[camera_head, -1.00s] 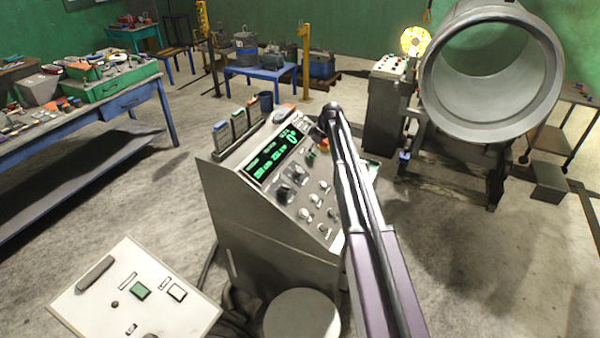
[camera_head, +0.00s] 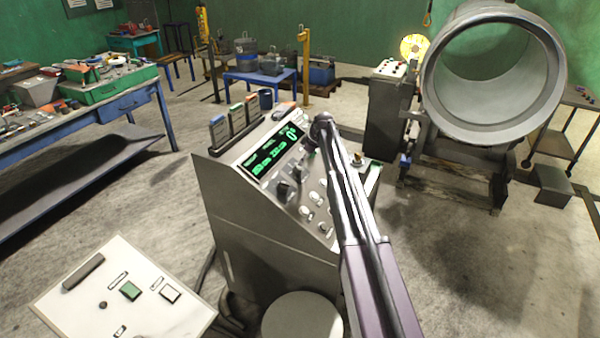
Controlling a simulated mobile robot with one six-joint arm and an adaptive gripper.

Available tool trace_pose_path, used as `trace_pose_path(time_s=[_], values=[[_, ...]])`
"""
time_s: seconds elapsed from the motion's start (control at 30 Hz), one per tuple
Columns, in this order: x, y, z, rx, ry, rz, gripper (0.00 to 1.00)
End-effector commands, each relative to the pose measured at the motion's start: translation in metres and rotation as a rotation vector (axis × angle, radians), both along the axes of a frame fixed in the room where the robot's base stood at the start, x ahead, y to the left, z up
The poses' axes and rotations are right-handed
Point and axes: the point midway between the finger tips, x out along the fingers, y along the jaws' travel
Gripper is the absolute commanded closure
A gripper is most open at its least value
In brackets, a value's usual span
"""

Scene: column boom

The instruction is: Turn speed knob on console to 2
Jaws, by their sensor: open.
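The console (camera_head: 240,225) stands in the middle of the head view, with a sloped panel. Its display (camera_head: 275,152) shows green digits. Two dark knobs, a lower one (camera_head: 283,191) and an upper one (camera_head: 296,172), sit below the display. Several pale knobs (camera_head: 306,212) are to their right. I cannot read the labels, so I cannot tell which knob is speed or its setting. My gripper (camera_head: 310,144) is small and dark at the arm's far end, open, over the panel's upper right near the display. My arm hides part of the panel's right side.
Several coloured holders (camera_head: 236,118) stand along the console's top edge. A white control box (camera_head: 125,290) is at lower left. A large grey pipe (camera_head: 493,75) on a stand is at right, and a cluttered blue workbench (camera_head: 125,103) is at left.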

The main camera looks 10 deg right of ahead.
Motion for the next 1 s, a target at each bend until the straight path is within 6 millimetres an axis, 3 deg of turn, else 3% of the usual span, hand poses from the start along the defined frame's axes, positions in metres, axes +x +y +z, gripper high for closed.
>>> trace_pose_path(time_s=[0.5, 1.0], values=[[0.008, 0.013, -0.040, 0.000, 0.000, 0.001, 0.13], [0.010, 0.016, -0.046, 0.000, 0.000, 0.000, 0.13]])
